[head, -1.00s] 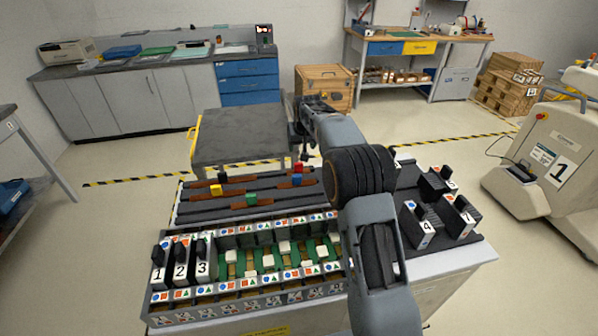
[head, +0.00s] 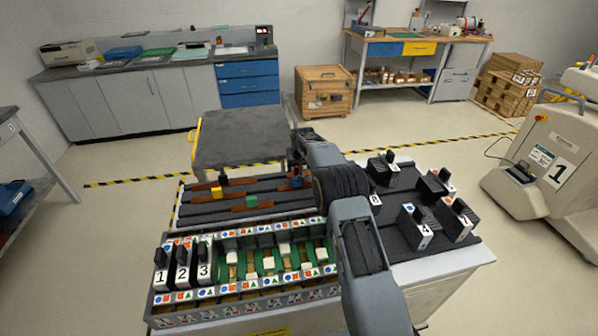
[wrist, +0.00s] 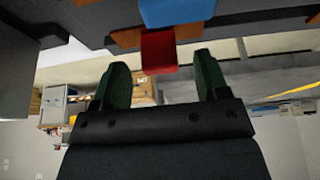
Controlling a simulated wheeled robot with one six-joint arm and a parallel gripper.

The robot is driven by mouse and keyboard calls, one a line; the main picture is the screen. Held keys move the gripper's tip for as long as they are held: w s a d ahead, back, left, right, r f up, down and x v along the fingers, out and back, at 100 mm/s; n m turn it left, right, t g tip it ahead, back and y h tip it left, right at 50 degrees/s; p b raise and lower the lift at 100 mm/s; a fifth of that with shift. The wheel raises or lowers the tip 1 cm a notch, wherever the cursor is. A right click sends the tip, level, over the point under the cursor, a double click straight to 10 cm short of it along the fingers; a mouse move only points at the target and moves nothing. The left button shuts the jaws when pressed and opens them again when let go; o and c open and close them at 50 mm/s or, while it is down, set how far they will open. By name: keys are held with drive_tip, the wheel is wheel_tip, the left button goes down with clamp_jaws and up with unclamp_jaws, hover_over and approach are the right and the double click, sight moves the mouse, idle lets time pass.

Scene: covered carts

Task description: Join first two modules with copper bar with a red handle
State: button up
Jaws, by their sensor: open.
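Module 1 (head: 160,278), module 2 (head: 182,274) and module 3 (head: 204,270) stand upright side by side at the rack's left end. In the wrist view, the red handle (wrist: 158,50) lies between the two fingertips of my open gripper (wrist: 163,66), with clear space on both sides. Part of a copper bar (wrist: 128,38) shows beside the handle. I cannot tell how deep the handle is between the fingers.
A blue handle (wrist: 175,12) is close beyond the red one. Yellow (head: 217,193) and green (head: 252,201) handles sit on other bars on the dark holder (head: 195,208). The rack's right slots hold no modules. Several modules, including module 4 (head: 416,230), stand on the right.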

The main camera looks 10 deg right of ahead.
drive_tip(key=shift+x, duration=1.05)
drive_tip(key=shift+c, duration=0.2)
drive_tip(key=c, duration=1)
